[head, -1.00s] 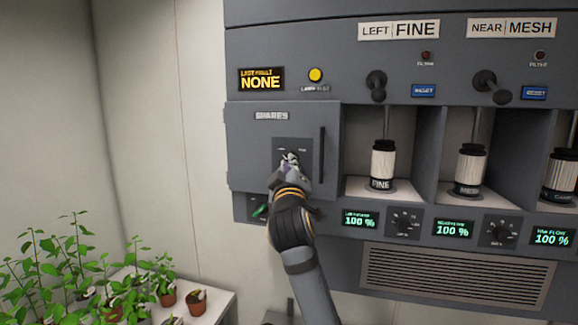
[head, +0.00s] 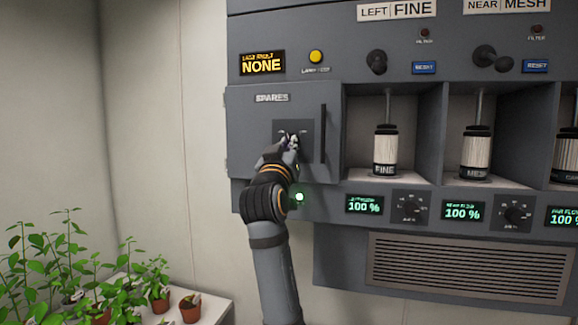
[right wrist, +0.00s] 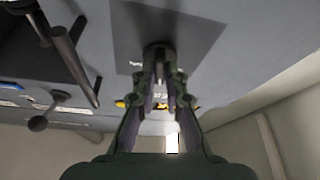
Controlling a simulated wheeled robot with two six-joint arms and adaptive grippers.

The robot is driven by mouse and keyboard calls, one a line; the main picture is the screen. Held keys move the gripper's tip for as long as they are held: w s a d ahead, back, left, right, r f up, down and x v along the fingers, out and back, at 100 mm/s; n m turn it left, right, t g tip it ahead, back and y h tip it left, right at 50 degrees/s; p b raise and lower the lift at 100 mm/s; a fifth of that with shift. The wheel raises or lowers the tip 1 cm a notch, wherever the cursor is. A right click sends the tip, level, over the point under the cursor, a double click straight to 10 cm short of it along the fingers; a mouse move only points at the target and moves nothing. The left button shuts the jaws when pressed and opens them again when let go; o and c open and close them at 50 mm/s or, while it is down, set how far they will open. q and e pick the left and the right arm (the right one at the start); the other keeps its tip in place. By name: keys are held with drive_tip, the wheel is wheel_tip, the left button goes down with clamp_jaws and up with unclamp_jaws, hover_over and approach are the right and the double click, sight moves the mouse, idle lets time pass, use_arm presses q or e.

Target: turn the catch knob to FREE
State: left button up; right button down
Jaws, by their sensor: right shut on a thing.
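The SPARES door (head: 250,135) is a grey panel on the cabinet front, and it looks closed. The catch knob sits on its dark square plate (head: 302,129), mostly hidden by my right gripper (head: 290,139) in the head view. In the right wrist view the dark knob (right wrist: 157,50) lies between the fingertips of my right gripper (right wrist: 159,78), which is shut on it. The knob's pointer and plate lettering are too hidden or small to read. My left gripper is not in view.
A vertical handle (head: 323,133) stands right of the plate. A green lamp (head: 299,197) glows below the door beside my right wrist. Filter bays with a FINE cartridge (head: 385,150) lie to the right. Potted plants (head: 190,307) stand on a bench at lower left.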

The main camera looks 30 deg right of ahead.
drive_tip(key=shift+w+a+r+m+g+h+b, duration=0.1)
drive_tip(key=shift+m+g+h+b, duration=0.75)
drive_tip(key=shift+m, duration=1.8)
drive_tip(key=shift+w+a+m+g+h+b, duration=0.1)
drive_tip(key=shift+m+g+h+b, duration=0.25)
drive_tip(key=shift+m+g+b, duration=1.6)
drive_tip(key=shift+w+a+r+m+g+h+p, duration=0.1)
drive_tip(key=shift+m+g+h, duration=0.6)
drive_tip(key=shift+m, duration=2.6)
drive_tip(key=c, duration=1.4)
unclamp_jaws()
drive_tip(key=shift+s+f, duration=0.1)
drive_tip(key=v, duration=0.7)
drive_tip(key=shift+a, duration=0.25)
